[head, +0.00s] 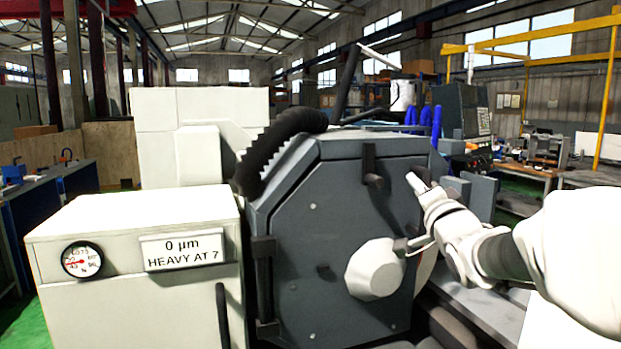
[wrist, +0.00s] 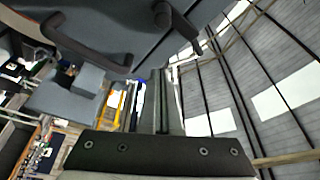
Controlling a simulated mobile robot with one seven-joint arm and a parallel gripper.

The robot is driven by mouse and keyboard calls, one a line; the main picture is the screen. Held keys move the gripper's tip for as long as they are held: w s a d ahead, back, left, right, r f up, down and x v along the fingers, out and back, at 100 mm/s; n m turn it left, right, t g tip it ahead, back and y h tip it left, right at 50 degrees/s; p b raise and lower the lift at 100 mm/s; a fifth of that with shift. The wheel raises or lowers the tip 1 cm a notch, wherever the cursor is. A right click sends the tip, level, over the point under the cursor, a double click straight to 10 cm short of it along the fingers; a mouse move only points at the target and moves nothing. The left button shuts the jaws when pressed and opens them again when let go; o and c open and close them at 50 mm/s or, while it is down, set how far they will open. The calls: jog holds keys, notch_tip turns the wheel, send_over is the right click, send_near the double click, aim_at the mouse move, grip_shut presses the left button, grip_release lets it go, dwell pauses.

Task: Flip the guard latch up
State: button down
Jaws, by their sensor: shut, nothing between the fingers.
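The grey octagonal guard (head: 330,215) stands in the middle of the head view. A short dark lever with a rounded lower end (head: 371,166), which looks like the guard latch, is near the guard's upper right. It seems to hang downward. My gripper (head: 412,180) is just right of this lever and a little lower, with a visible gap in the picture. Its fingers are shut and empty, pointing up and left. In the wrist view the shut fingers (wrist: 153,95) point at the guard's edge, and a dark knobbed lever (wrist: 163,16) shows above them.
A pale faceted hub (head: 374,269) sticks out of the guard below my gripper. A black hose (head: 275,145) curves over the guard's left side. A white cabinet (head: 140,250) with a dial stands at left. A dark curved handle (wrist: 85,48) shows in the wrist view.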

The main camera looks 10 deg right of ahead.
aim_at(372, 165)
jog(key=w+a+p, duration=0.1)
jog(key=w+a, duration=0.1)
jog(key=w, duration=0.6)
jog(key=shift+w+a+f+p, duration=0.2)
jog(key=shift+w+a+p, duration=0.05)
jog(key=shift+w+p, duration=0.1)
